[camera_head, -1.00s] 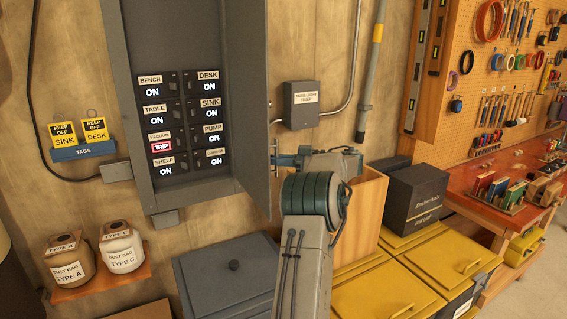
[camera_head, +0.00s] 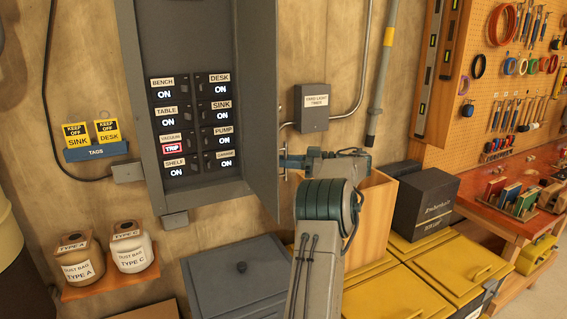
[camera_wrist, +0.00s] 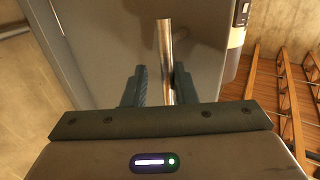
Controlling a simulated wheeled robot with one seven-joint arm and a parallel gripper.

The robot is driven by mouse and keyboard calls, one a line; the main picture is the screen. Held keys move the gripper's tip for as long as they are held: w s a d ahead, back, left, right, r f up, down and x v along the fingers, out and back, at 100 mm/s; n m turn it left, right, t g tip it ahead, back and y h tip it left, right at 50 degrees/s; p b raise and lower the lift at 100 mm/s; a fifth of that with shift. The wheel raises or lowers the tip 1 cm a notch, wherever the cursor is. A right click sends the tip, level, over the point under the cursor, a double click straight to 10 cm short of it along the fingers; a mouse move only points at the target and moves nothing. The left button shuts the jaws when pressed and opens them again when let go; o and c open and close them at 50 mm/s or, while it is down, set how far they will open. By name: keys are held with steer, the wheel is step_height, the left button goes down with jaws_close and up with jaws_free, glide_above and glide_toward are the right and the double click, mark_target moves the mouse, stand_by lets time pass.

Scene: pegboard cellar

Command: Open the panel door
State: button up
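The grey panel door (camera_head: 260,110) stands swung open on the right side of the grey panel box (camera_head: 155,160). My gripper (camera_head: 287,161) is at the door's outer face, by the handle, at the door's free edge. In the wrist view the round metal handle bar (camera_wrist: 165,50) stands between the two fingers of my gripper (camera_wrist: 160,87). The fingers are apart, with a gap showing left of the bar; the right finger is close to it. Inside the box are labelled switches (camera_head: 194,127), most lit ON and the vacuum one lit red TRIP.
A timer box (camera_head: 312,108) and conduit are on the wall right of the door. A grey bin (camera_head: 235,280) is beneath the panel.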

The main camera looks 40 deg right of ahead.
steer(key=b+v, duration=0.2)
steer(key=v, duration=1.2)
steer(key=shift+b, duration=0.35)
